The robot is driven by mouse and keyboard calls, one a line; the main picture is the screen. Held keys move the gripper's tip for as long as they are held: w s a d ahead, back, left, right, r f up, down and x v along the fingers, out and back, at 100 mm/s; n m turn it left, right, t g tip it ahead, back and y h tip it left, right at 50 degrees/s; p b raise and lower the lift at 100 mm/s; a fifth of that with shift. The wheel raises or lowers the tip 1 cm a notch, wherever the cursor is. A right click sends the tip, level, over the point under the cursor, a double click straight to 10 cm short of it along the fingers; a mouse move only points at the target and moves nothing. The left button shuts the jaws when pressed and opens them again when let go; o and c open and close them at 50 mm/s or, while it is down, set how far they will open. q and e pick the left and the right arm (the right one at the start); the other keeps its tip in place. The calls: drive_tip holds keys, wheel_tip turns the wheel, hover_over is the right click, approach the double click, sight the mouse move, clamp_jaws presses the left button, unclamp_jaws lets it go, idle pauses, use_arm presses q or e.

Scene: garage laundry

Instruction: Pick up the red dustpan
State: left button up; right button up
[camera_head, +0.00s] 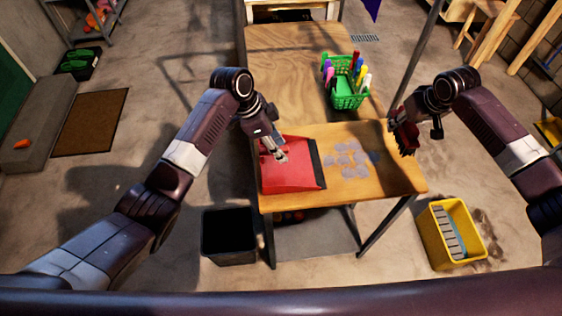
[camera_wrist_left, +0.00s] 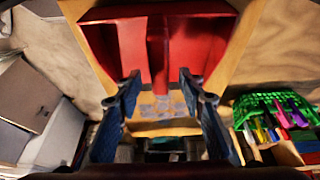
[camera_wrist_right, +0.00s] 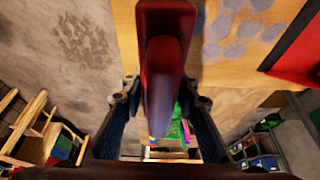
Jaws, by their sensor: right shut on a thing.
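The red dustpan (camera_head: 295,178) lies on the wooden table (camera_head: 400,180) at its near left, with a dark strip along its right edge. My left gripper (camera_head: 278,153) is above it. In the left wrist view the dustpan (camera_wrist_left: 205,40) fills the top, and the left fingers (camera_wrist_left: 158,90) are apart with nothing clasped between them. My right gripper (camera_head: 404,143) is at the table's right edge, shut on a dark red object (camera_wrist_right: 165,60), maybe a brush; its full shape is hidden. Part of the dustpan also shows in the right wrist view (camera_wrist_right: 300,55).
Grey dusty patches (camera_head: 348,160) lie on the table right of the dustpan. A green basket (camera_head: 347,98) of coloured bottles or markers stands farther back. A black bin (camera_head: 229,237) and a yellow bucket (camera_head: 436,245) stand on the floor near the table.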

use_arm(q)
drive_tip(key=shift+d+f, duration=0.35)
drive_tip(key=shift+f, duration=0.25)
clamp_jaws()
